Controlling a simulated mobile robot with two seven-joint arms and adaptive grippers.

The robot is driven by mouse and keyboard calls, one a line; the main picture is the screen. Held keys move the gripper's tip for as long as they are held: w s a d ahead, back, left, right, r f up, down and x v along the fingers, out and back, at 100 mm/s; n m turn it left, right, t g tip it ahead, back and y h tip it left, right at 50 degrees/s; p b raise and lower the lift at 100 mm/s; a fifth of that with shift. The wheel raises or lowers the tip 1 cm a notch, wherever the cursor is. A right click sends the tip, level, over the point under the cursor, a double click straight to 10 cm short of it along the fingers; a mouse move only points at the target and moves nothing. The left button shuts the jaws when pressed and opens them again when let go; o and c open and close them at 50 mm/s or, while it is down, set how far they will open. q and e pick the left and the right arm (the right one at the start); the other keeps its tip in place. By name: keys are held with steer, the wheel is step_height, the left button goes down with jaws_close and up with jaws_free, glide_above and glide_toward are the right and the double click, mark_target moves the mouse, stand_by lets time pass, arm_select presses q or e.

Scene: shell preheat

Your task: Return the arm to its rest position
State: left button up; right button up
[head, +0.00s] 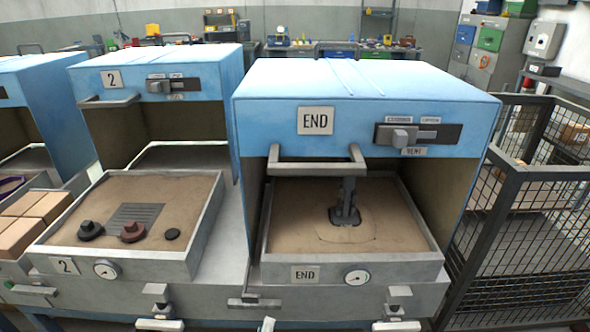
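The part of my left arm or gripper that shows is a small pale tip (268,324) at the bottom edge, in front of the bench. Its fingers are cut off by the frame, so I cannot tell whether it is open or shut. It is below and apart from the END station. My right gripper is not in view. The END oven (365,80) is blue, with a raised handle bar (316,166) and a grey slider (402,137). Its sand tray (292,272) holds a dark upright fixture (346,204) on the sand.
Tray 2 (120,262) at left holds two dark knobbed pieces (90,230) (132,232) and a flat dark disc (172,234). Brown boxes (38,206) lie further left. A mesh cage (530,250) stands at right. Dial gauges and handles jut from the bench front.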

arm_select(q)
steer(key=s+a+f+m+g+p, duration=0.1)
steer(key=s+a+m+g+p, duration=0.1)
steer(key=s+a+m, duration=0.4)
steer(key=s+a+f+m+g+p, duration=0.1)
steer(key=s+a+m+g+p, duration=0.2)
steer(key=s+m, duration=0.7)
steer(key=s+a+g, duration=0.1)
steer(key=a+g, duration=0.1)
steer(key=a, duration=0.1)
steer(key=shift+s+a+p, duration=0.15)
steer(key=shift+a+p, duration=0.15)
steer(key=shift+p, duration=0.05)
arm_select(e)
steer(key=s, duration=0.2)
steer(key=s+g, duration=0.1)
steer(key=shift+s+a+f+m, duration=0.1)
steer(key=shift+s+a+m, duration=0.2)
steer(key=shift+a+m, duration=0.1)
arm_select(q)
steer(key=shift+f, duration=0.1)
steer(key=shift+c, duration=0.3)
